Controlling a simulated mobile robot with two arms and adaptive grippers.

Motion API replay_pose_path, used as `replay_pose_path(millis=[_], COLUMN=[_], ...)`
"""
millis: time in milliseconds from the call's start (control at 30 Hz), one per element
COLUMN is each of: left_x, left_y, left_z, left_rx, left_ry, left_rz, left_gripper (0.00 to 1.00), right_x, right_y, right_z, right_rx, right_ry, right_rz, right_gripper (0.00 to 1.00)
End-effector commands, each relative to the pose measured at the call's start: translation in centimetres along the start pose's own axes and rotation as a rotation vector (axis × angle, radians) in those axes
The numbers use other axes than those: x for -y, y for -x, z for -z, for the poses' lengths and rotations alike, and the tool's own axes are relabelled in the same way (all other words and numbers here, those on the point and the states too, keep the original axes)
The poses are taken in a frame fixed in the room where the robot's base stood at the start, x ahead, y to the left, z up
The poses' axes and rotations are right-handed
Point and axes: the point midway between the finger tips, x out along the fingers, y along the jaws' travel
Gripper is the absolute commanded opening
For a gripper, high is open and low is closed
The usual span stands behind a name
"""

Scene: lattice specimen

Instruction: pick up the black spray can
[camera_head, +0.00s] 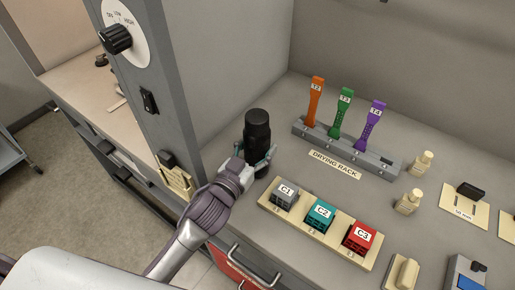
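The black spray can (257,128) stands upright on the grey counter, close to the grey cabinet's corner. My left gripper (256,155) is at the can's lower half, with one finger at each side of it. The fingers look very close to the can, but I cannot tell whether they press on it. The can's lower front is partly hidden by the gripper. My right gripper is not in view.
A tray (325,241) with grey, teal and red blocks lies just right of my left gripper. Behind is the drying rack (318,131) with orange, green and purple tools. A grey cabinet (187,100) with a knob stands left. Small cream bottles (408,202) stand right.

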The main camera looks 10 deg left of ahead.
Motion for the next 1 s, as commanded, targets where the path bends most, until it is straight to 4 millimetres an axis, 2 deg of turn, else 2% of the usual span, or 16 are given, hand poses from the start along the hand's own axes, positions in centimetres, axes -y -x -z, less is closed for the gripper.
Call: replay_pose_path(millis=[300,467,800,1000], left_x=[-0.2,-1.4,-5.0,-6.5], left_y=[0.2,1.8,6.2,8.1], left_z=[3.4,4.4,7.7,9.2], left_rx=[-0.006,-0.004,-0.004,-0.004], left_ry=[0.002,0.003,0.006,0.003], left_rz=[-0.003,-0.002,-0.002,-0.001], left_gripper=[0.14,0.14,0.14,0.14], right_x=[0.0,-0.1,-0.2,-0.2], right_y=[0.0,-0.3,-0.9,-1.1], right_z=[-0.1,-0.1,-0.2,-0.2], right_rx=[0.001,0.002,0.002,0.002], right_ry=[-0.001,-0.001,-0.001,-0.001], right_rz=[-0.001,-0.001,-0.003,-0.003], right_gripper=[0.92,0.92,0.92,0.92])
